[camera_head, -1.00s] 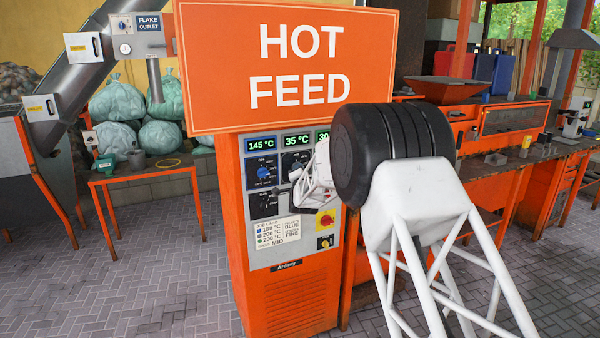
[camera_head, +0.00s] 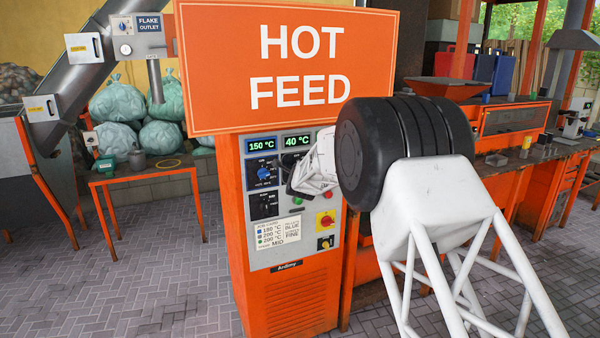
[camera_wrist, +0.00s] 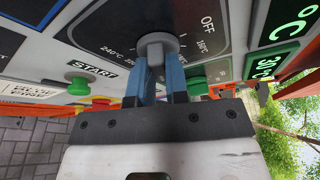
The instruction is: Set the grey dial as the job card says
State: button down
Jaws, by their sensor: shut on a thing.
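The grey dial (camera_wrist: 157,45) is a round knob on a dark scale plate marked OFF and with temperatures, in the wrist view. My gripper (camera_wrist: 159,80) has its blue fingers shut on the knob. In the head view my gripper (camera_head: 291,188) is at the middle of the cabinet's panel and hides most of the dial. I cannot read the knob's setting. The white job card (camera_head: 278,234) is lower on the panel. It lists a blue mark with 180 °C, two lines of 200 °C, and MID at the bottom; its smaller words are unclear.
A blue dial (camera_head: 264,173) is left of my gripper, with a black dial (camera_head: 264,205) below it. A red-and-yellow switch (camera_head: 325,220) and green START button (camera_wrist: 79,85) are near. The HOT FEED sign (camera_head: 290,65) overhangs the panel.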

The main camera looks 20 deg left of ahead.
jog(key=shift+w+r+m, duration=0.2)
jog(key=shift+r+m, duration=0.15)
jog(key=shift+m, duration=0.45)
jog(key=shift+g, duration=0.3)
jog(key=c, duration=1.1)
grip_release()
jog(key=shift+d, duration=0.1)
jog(key=shift+f, duration=0.2)
jog(key=shift+s+a+f, duration=0.2)
jog(key=shift+s+f, duration=0.05)
jog(key=shift+f, duration=0.2)
jog(key=shift+r+v, duration=0.2)
jog(key=shift+v, duration=1.75)
jog(key=shift+r+v, duration=0.2)
jog(key=shift+v, duration=1.8)
